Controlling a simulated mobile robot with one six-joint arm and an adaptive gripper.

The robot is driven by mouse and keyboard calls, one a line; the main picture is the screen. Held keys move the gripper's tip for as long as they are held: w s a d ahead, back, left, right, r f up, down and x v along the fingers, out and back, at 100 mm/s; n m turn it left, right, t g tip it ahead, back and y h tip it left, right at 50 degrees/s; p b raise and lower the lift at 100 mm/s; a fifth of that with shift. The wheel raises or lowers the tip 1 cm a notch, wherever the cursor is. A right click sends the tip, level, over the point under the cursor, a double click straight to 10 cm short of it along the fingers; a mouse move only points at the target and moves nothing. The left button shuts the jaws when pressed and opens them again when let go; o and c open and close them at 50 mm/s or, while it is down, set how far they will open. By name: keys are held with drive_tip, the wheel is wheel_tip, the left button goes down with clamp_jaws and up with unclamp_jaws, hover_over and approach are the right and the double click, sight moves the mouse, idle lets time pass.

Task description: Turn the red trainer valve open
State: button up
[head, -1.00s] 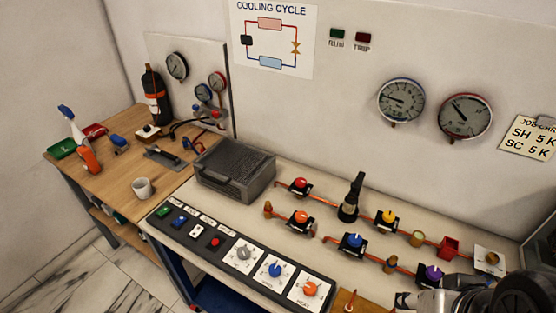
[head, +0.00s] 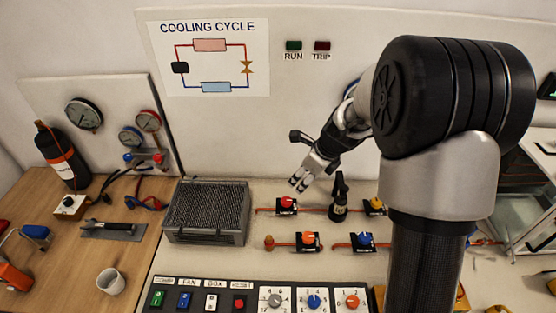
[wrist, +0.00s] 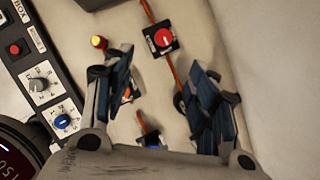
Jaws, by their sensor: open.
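The red trainer valve (head: 287,203) has a round red knob on a black square base, set in an orange pipe on the pale bench top. It also shows in the wrist view (wrist: 163,38), beyond the fingertips and between their lines. A pale mark shows on its knob. My gripper (head: 299,183) is open and empty, just above and behind the red valve in the head view. Its two fingers (wrist: 161,72) stand wide apart in the wrist view. The left finger partly hides the orange valve there.
An orange valve (head: 309,240), a blue valve (head: 364,240) and a yellow valve (head: 375,204) sit nearby. A black upright fitting (head: 339,200) stands right of the red valve. A grey finned box (head: 207,211) is to the left. The switch panel (head: 255,298) lies in front.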

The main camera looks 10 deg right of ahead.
sight(287, 200)
drive_tip(key=shift+m, duration=0.9)
drive_tip(key=b+x, duration=0.1)
drive_tip(key=x, duration=0.5)
drive_tip(key=b+x, duration=0.2)
drive_tip(key=x, duration=0.5)
drive_tip(key=d+b+x, duration=0.1)
drive_tip(key=b+x, duration=0.1)
drive_tip(key=x, duration=0.4)
drive_tip(key=shift+w+f, duration=0.3)
drive_tip(key=shift+c, duration=0.5)
drive_tip(key=c, duration=1)
